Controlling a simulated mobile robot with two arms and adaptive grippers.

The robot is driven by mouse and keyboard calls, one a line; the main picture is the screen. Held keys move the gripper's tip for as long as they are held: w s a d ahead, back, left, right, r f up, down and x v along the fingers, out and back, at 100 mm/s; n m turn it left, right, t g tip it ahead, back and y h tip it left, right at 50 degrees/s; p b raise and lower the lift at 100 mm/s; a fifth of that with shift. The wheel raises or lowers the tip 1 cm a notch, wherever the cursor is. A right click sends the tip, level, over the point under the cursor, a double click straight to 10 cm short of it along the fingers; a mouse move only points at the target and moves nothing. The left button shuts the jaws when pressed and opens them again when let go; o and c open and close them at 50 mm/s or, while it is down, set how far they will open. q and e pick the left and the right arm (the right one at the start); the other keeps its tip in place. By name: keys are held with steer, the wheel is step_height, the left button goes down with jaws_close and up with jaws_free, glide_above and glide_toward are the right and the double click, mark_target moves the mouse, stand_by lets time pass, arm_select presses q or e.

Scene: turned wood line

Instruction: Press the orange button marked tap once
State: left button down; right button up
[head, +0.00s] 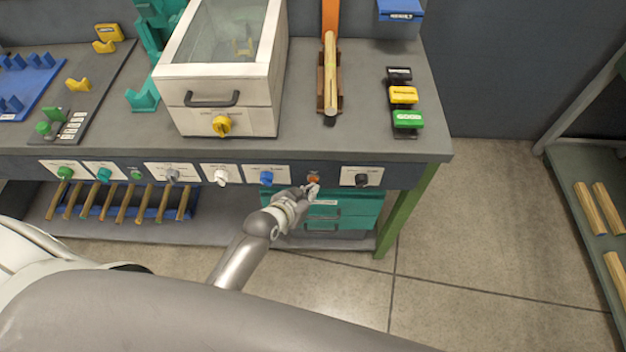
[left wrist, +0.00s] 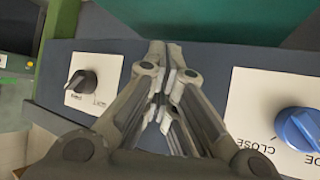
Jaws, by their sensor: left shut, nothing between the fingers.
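The orange button (head: 314,179) is on the bench's front panel, between a blue knob (head: 266,178) and a black knob (head: 361,180). My left gripper (head: 311,190) is shut and empty, with its fingertips right at the orange button and overlapping its lower part in the head view. I cannot tell whether they touch it. In the left wrist view my left gripper (left wrist: 166,78) points at the panel between the black knob (left wrist: 82,81) and the blue knob (left wrist: 300,130). Its fingers hide the orange button there. My right gripper is not in view.
More panel controls run left, including a white knob (head: 221,177) and a teal one (head: 104,174). A glass-topped box (head: 225,95) stands on the bench (head: 360,130). Teal drawers (head: 340,215) sit below the panel. Open floor (head: 480,240) lies to the right.

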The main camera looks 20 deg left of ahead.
arm_select(q)
steer(key=shift+w+a, duration=0.1)
steer(key=shift+w, duration=0.25)
stand_by(0.6)
steer(key=shift+s+d+p, duration=0.25)
steer(key=shift+s+p, duration=0.3)
steer(key=shift+s, duration=0.2)
steer(key=shift+s, duration=0.1)
steer(key=s+p, duration=0.1)
steer(key=s, duration=0.1)
steer(key=s+d+p, duration=0.1)
steer(key=s, duration=0.1)
steer(key=shift+s+d, duration=0.15)
steer(key=shift+s, duration=0.15)
stand_by(0.6)
